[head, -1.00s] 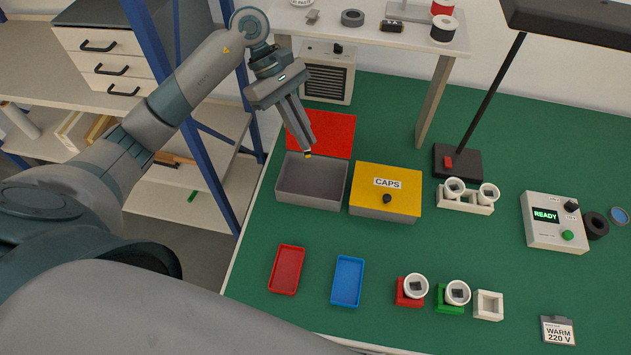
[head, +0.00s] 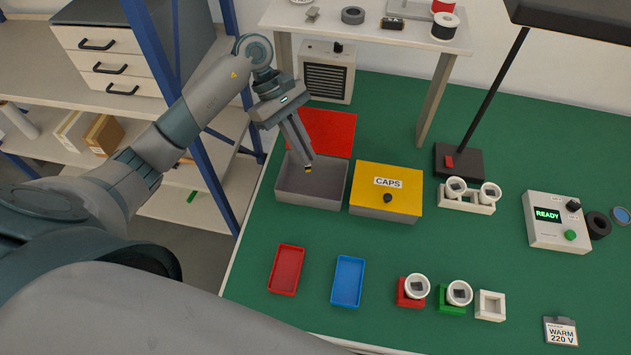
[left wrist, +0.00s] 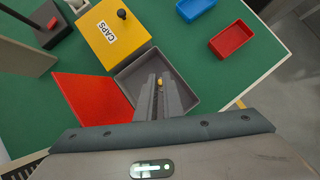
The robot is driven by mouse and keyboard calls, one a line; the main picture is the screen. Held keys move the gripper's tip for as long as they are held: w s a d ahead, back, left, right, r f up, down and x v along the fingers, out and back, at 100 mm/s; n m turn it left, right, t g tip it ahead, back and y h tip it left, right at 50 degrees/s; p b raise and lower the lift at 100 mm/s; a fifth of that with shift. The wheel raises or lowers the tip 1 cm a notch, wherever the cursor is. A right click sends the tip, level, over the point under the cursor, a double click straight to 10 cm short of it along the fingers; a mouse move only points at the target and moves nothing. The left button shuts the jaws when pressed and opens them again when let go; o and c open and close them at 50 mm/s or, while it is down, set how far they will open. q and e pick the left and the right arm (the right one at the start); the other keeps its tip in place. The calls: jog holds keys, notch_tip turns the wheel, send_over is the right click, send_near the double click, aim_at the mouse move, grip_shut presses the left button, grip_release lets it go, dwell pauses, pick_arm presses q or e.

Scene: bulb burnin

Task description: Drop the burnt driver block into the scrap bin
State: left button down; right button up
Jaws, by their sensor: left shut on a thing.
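My left gripper (head: 307,168) points down into the open grey scrap bin (head: 330,205), whose red lid (head: 325,132) is folded back behind it. It is shut on the burnt driver block (head: 308,170), a small dark piece with a yellow part, mostly hidden by the fingers. In the left wrist view the block's yellow part (left wrist: 160,82) shows between the fingertips, over the bin's inside (left wrist: 186,80). The bin floor under the block looks bare. My right gripper is not in view.
A yellow-lidded CAPS box (head: 408,178) stands right beside the bin. A red tray (head: 286,270) and a blue tray (head: 347,281) lie in front. A heater-like box (head: 327,72) and a shelf leg (head: 436,100) stand behind.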

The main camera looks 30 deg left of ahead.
pick_arm(q)
jog(key=c, duration=1.8)
grip_release()
jog(key=b+v, duration=0.3)
jog(key=v, duration=0.4)
jog(key=shift+a+r, duration=0.1)
jog(key=shift+r, duration=0.1)
